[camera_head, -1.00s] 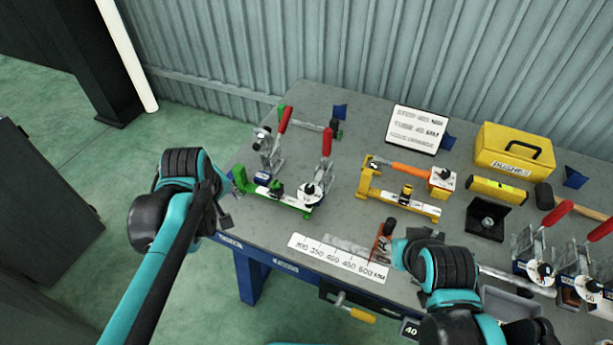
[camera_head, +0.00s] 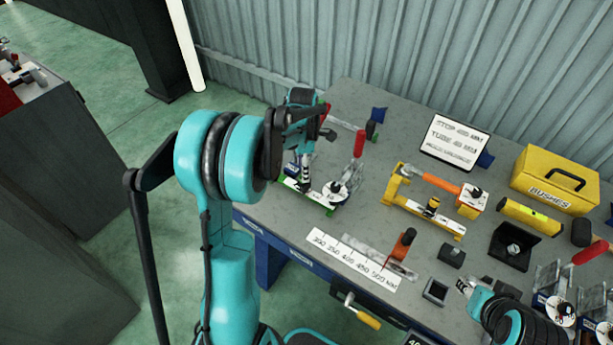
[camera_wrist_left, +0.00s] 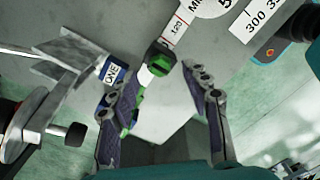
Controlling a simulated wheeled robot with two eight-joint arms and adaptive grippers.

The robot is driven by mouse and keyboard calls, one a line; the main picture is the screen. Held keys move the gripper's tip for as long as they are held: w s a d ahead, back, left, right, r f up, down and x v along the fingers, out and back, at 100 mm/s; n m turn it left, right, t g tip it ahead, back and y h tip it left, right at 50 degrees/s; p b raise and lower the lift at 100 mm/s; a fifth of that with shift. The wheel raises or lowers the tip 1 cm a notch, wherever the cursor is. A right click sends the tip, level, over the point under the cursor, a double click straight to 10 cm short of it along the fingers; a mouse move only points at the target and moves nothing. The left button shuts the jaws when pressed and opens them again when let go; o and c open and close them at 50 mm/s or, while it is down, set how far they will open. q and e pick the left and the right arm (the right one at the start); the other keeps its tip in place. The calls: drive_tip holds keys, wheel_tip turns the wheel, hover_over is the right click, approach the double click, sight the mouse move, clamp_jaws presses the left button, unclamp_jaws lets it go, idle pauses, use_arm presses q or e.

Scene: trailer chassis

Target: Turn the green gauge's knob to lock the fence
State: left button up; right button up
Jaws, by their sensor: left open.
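The green gauge (camera_head: 322,209) stands at the left end of the bench, with a white dial and a red-handled clamp beside it. My left gripper (camera_head: 304,183) is over its left part and hides its knob in the head view. In the left wrist view, a green-and-black knob (camera_wrist_left: 163,62) sits on a scale strip just beyond the fingertips. My left gripper (camera_wrist_left: 165,90) is open there, its fingers either side of the gap below the knob; I see no contact. My right gripper (camera_head: 465,288) is low at the bench's front right, its jaw state unclear.
The yellow gauge (camera_head: 425,210) stands right of the green one. A yellow BUSHES box (camera_head: 555,180) and a sign (camera_head: 455,140) are at the back.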

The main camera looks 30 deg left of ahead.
use_arm(q)
drive_tip(key=shift+f+b, duration=0.4)
drive_tip(key=shift+f, duration=1.35)
clamp_jaws()
